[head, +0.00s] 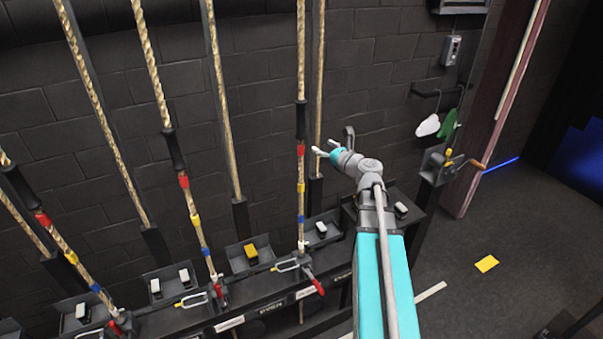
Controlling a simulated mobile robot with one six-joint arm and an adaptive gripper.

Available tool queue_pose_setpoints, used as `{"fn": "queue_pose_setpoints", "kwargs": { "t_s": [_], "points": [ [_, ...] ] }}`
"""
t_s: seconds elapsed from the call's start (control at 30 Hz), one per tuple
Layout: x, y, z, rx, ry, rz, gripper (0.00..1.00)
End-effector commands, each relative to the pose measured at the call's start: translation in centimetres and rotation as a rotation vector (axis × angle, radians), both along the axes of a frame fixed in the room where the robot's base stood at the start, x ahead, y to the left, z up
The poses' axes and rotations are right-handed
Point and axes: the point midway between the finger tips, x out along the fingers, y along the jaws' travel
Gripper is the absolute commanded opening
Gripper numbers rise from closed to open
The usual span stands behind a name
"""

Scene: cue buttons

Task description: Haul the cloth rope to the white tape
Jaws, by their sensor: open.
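Several tan ropes hang in front of the dark brick wall. Three have a black sleeve with red, yellow and blue tape bands below it. The rope nearest my gripper (324,147) is the right-hand banded rope (301,60), with its black sleeve (301,120) and a white band of tape (303,244) low down, near the rail. My gripper is open and empty, its fingers pointing left, just right of this rope near the sleeve's lower end. Depth between them is hard to judge. The rail labels (306,292) are too small to read, so I cannot tell which rope is the cloth one.
The black rail (255,318) carries rope-lock levers, one with a red handle (314,282), and small boxes with white or yellow blocks (251,252). A wooden-handled crank (470,163) stands right of my arm.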

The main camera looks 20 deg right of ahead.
Motion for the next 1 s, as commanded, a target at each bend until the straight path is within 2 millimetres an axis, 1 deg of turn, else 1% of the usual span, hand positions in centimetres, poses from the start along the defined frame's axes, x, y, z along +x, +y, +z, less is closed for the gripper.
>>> {"fn": "queue_pose_setpoints", "kwargs": {
  "t_s": [0.03, 0.17, 0.2, 0.47, 1.0],
  "points": [
    [-0.3, -0.2, 0.4, 0.002, -0.005, 0.013, 0.77],
    [-0.9, -0.4, 1.0, 0.005, -0.016, 0.048, 0.77],
    [-0.7, -0.3, 1.0, 0.005, -0.018, 0.056, 0.77],
    [2.1, 0.5, 0.9, 0.005, -0.017, 0.054, 0.77],
    [9.4, 2.8, 0.9, 0.005, -0.017, 0.053, 0.77]
  ]
}}
